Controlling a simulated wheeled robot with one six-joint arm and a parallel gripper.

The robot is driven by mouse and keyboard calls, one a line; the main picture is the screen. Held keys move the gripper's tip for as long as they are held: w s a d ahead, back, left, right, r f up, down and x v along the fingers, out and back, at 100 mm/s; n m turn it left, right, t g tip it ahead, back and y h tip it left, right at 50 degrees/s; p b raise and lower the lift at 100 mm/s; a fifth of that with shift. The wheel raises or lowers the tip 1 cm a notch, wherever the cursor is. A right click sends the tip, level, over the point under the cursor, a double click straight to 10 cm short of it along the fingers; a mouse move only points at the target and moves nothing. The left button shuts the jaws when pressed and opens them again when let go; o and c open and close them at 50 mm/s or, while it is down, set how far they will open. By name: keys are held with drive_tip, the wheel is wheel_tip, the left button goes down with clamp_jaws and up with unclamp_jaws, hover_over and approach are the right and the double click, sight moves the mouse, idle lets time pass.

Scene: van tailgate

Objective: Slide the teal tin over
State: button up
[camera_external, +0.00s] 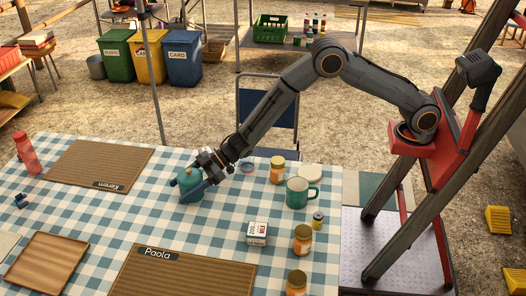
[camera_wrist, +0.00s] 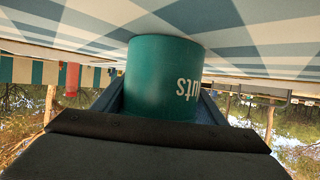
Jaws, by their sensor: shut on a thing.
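The teal tin (camera_external: 190,183) stands on the blue-and-white checked tablecloth (camera_external: 200,222), between the two brown placemats. In the wrist view, which is upside down, the teal tin (camera_wrist: 163,75) fills the middle, with part of a white label, "uts", showing. My gripper (camera_external: 193,184) is low at the table and shut on the tin, one finger on each side of it. In the wrist view, my gripper (camera_wrist: 160,105) hides the tin's near lower part.
A red bottle (camera_external: 27,153) stands far left. Bare cloth surrounds the tin.

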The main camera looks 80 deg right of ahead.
drive_tip(key=shift+d+p, duration=0.9)
drive_tip(key=shift+d, duration=3.7)
drive_tip(key=o, duration=1.2)
drive_tip(key=shift+v, duration=3.9)
